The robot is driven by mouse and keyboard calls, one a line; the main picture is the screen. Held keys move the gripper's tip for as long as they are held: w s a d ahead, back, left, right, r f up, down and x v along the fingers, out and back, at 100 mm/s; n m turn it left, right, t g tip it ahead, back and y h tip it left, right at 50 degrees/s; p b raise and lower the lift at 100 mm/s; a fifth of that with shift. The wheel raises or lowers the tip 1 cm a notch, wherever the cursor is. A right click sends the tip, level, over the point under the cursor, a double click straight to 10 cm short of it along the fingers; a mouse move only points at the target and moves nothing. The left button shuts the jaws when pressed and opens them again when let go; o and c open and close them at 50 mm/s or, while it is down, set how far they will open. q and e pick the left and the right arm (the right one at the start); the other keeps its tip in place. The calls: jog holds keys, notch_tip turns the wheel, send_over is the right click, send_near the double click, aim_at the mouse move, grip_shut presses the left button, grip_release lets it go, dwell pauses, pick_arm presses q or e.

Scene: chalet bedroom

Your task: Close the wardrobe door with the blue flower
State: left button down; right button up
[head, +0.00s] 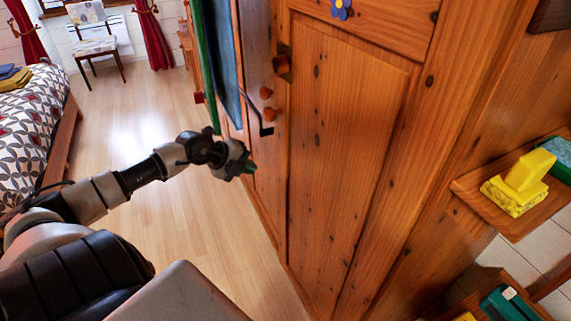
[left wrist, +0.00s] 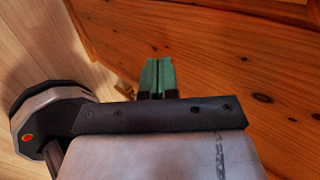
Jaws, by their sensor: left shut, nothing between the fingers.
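The wardrobe door (head: 345,150) is a tall knotty-pine panel filling the middle right of the head view. The blue flower (head: 341,8) is on its upper part, cut by the top edge. The door looks flush or nearly flush with its frame; I cannot tell if a small gap remains. My left gripper (head: 249,168) is shut and empty, low beside the wardrobe front, left of the flower door. In the left wrist view its green fingers (left wrist: 158,76) are together, pointing at the wood surface (left wrist: 215,60); contact cannot be judged. My right gripper is out of view.
Green and blue cloths (head: 225,55) hang further left. A bed (head: 35,120) stands at far left; the floor (head: 150,230) between is clear.

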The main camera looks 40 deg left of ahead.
aim_at(293, 173)
pick_arm(q)
jog(key=x, duration=0.4)
jog(key=w+r+x, duration=0.1)
jog(key=x, duration=0.7)
jog(key=shift+w+d+r+b, duration=0.2)
jog(key=shift+d+b, duration=0.05)
jog(key=shift+b, duration=0.05)
jog(key=shift+w+d, duration=0.15)
jog(key=shift+w, duration=0.35)
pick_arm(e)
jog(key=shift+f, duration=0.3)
